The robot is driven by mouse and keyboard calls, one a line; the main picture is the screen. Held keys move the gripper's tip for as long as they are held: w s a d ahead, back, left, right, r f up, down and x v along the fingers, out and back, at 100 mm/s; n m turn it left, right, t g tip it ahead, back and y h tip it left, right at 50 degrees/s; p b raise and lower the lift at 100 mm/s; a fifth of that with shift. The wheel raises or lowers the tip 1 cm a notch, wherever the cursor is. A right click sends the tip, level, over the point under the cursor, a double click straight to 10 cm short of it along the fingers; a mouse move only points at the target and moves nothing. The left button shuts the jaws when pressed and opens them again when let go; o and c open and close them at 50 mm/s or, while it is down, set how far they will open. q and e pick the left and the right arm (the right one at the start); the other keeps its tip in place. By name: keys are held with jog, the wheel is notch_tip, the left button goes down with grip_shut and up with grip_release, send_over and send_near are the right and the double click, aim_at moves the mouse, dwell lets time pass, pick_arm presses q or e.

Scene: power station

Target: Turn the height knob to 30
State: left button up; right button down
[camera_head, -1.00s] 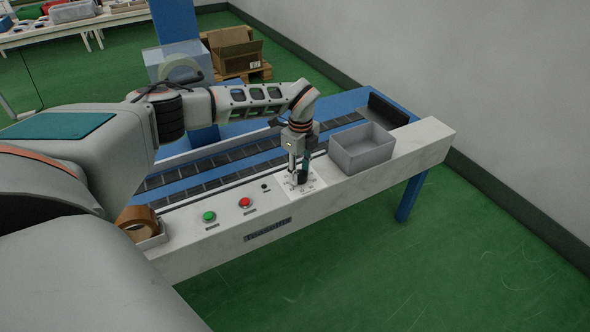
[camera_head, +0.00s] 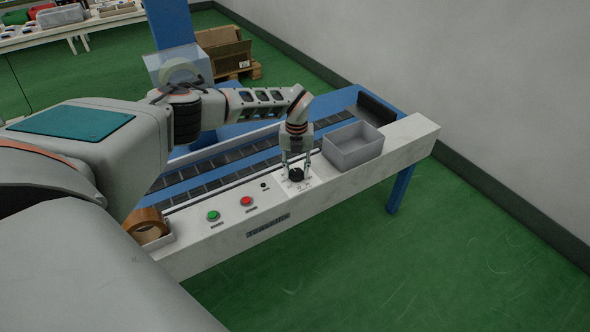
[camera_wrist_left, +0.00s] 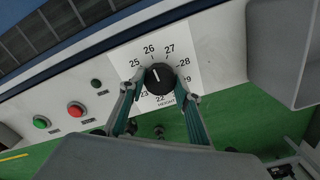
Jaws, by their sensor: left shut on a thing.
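The black height knob (camera_wrist_left: 159,76) sits on a white dial plate (camera_wrist_left: 180,50) marked HEIGHT, with numbers from 22 to 29 legible around it. Its pale mark appears to point up and left, towards 25 and 26; I cannot read it exactly. A 30 is not visible. My left gripper (camera_wrist_left: 160,85) is shut on the knob, one finger on each side. In the head view, the knob (camera_head: 296,175) is between the fingertips of my left gripper (camera_head: 297,171), which points down from above. My right gripper is not in view.
A green button (camera_head: 213,215), a red button (camera_head: 246,201) and a small black button (camera_head: 263,185) lie left of the dial. A grey open bin (camera_head: 353,147) stands right of it. A brown tape roll (camera_head: 148,224) sits at the panel's left end. The conveyor (camera_head: 215,178) runs behind.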

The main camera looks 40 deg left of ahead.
pick_arm(q)
jog(key=shift+s+f+m, duration=0.1)
jog(key=shift+m, duration=0.9)
jog(key=m, duration=0.2)
jog(key=shift+m, duration=0.4)
jog(key=m, duration=0.2)
jog(key=shift+f+m, duration=0.1)
jog(key=shift+m, duration=0.2)
jog(key=m, duration=0.2)
jog(key=shift+m, duration=0.4)
jog(key=m, duration=0.3)
jog(key=shift+s+m, duration=0.1)
jog(key=shift+m, duration=0.2)
jog(key=m, duration=0.2)
jog(key=shift+f+m, duration=0.1)
jog(key=shift+m, duration=0.3)
jog(key=m, duration=0.4)
jog(key=m+b, duration=0.1)
jog(key=m, duration=0.6)
jog(key=shift+m, duration=0.3)
jog(key=m, duration=0.2)
jog(key=shift+m+b, duration=0.3)
jog(key=shift+m, duration=0.6)
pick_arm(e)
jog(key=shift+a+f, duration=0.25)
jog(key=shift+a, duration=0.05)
